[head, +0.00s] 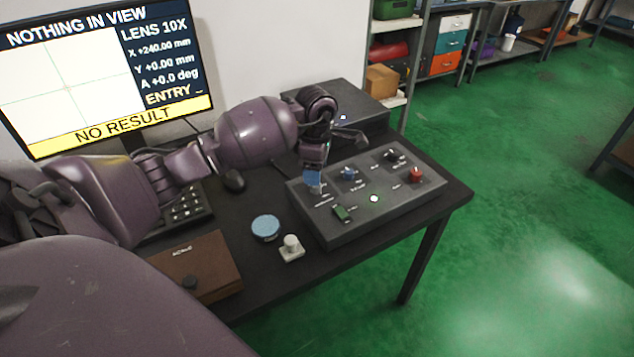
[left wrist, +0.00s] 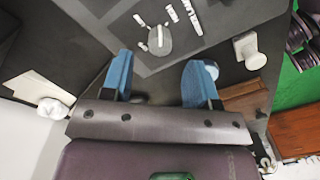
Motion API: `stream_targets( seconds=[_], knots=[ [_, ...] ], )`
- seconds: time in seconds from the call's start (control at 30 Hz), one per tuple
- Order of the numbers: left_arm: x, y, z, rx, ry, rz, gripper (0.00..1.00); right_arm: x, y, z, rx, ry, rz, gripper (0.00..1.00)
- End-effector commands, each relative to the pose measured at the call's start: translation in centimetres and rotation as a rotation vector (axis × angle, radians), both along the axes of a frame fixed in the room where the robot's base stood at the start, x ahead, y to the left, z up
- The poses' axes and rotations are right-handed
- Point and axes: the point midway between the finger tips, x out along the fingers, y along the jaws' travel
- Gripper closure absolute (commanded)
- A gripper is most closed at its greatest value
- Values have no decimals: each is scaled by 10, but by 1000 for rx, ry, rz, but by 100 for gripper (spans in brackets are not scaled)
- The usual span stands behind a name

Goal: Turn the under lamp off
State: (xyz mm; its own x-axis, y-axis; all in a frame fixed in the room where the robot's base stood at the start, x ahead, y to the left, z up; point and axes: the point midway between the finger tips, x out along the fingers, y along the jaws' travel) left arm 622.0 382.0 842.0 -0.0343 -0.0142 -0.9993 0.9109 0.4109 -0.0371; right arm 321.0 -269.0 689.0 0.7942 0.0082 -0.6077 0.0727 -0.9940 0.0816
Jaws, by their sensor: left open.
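My left gripper (head: 313,182), with blue fingertips, is over the box's left end. In the left wrist view its fingers (left wrist: 162,82) are apart and empty. A grey knob (left wrist: 159,40) with a white line lies beyond them. My right gripper is out of view.
In front of the box are a blue round disc (head: 265,227) and a small white-knobbed block (head: 291,248). The monitor (head: 110,75) reads "NO RESULT". A dark case (head: 355,105) stands behind.

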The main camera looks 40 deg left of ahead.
Motion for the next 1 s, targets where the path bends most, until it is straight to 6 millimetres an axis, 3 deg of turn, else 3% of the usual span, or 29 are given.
stream_targets(
  seconds=[0.1, 0.23, 0.7, 1.0],
  knots=[
    [-2, -1, -22, -2, 5, 2, 46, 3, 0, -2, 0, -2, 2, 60],
    [-1, -1, -34, -1, 3, 1, 46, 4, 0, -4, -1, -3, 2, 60],
    [-1, -1, -41, 0, -1, 1, 47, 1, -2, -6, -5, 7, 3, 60],
    [-1, 0, -41, 0, -1, 1, 93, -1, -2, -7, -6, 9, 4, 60]
  ],
)
